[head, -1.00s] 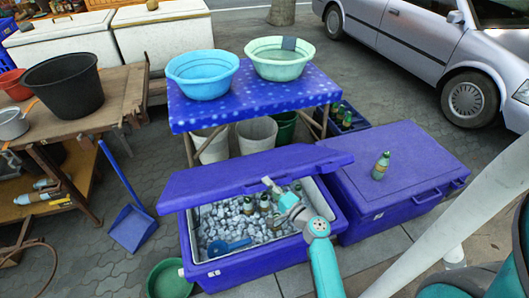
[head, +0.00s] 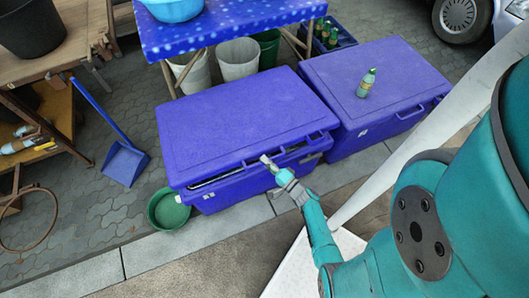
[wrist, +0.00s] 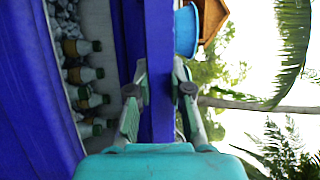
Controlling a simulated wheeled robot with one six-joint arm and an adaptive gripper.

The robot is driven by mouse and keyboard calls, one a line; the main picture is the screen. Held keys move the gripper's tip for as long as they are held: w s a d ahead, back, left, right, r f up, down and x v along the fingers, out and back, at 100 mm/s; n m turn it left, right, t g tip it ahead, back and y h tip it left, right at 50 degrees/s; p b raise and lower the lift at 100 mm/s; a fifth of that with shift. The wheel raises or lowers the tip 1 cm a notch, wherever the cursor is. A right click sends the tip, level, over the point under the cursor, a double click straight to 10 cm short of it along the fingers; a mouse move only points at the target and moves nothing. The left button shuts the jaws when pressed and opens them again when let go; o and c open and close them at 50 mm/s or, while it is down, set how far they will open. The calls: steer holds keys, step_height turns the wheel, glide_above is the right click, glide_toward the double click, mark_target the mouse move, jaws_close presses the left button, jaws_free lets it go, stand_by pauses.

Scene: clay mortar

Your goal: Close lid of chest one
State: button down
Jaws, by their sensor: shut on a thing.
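The left blue chest (head: 215,193) stands on the pavement with its blue lid (head: 240,115) lowered almost flat. A thin dark gap shows between lid and body along the front. My gripper (head: 267,160) is at the lid's front edge. In the wrist view, the lid's edge (wrist: 160,60) runs between the two fingers of my gripper (wrist: 160,95), which are shut on it. Through the gap there, several bottles (wrist: 82,73) and ice (wrist: 65,22) show inside the chest. The head view hides the chest's inside under the lid.
A second blue chest (head: 375,85) is shut beside it on the right, with a bottle (head: 366,83) on top. A blue table (head: 235,35) stands behind. A green basin (head: 168,209) and blue dustpan (head: 125,164) lie left. A white pole (head: 425,135) is on the right.

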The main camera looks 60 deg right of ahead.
steer(key=shift+s+a+f, duration=0.15)
steer(key=shift+s+f, duration=0.05)
steer(key=shift+f, duration=0.85)
steer(key=shift+s+a+f, duration=0.1)
steer(key=shift+s+f, duration=0.05)
steer(key=shift+f, duration=0.9)
steer(key=c, duration=1.1)
jaws_free()
steer(key=shift+o, duration=0.2)
steer(key=shift+r, duration=5)
